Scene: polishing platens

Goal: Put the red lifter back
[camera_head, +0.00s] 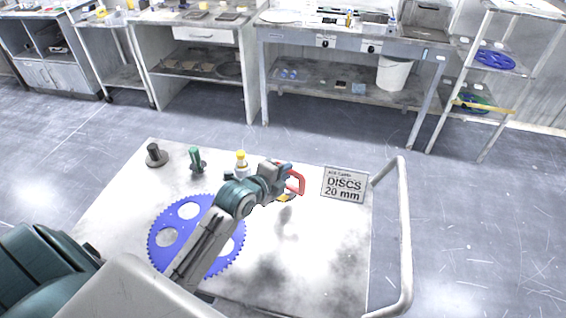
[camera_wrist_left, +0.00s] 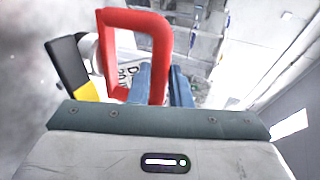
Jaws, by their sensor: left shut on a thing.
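The red lifter (camera_head: 297,182) is a red loop handle held above the cart top. My left gripper (camera_head: 282,184) is shut on it. In the left wrist view, the red lifter (camera_wrist_left: 162,30) rises as an upright loop in front of the gripper. The lower end of the lifter is hidden by the gripper. My right gripper is out of view.
The cart top (camera_head: 330,255) bears a blue toothed disc (camera_head: 168,234), partly behind my arm. A "DISCS 20 mm" sign (camera_head: 344,185) lies right, near the rail (camera_head: 405,230).

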